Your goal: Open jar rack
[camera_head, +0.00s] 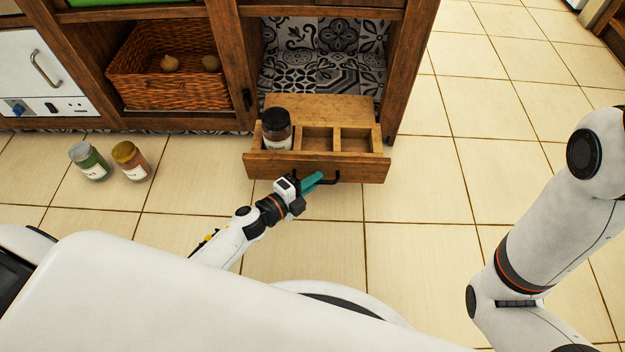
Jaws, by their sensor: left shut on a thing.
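The jar rack (285,164) is a low wooden drawer at the bottom of the shelving. It stands pulled out past the shelf front, with its compartments showing. A dark-lidded jar (277,130) stands in its left compartment; the other two compartments look empty. A black bar handle (330,181) is on the rack's front panel. My left gripper (313,182), with teal fingers, is at the handle and shut on it. The fingers hide part of the handle. My right arm shows at the right, but its gripper is out of view.
Two jars, one green (90,161) and one orange-brown (131,161), stand on the tiled floor left of the rack. A wicker basket (165,93) sits in the shelf bay above left. The floor right of the rack is clear.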

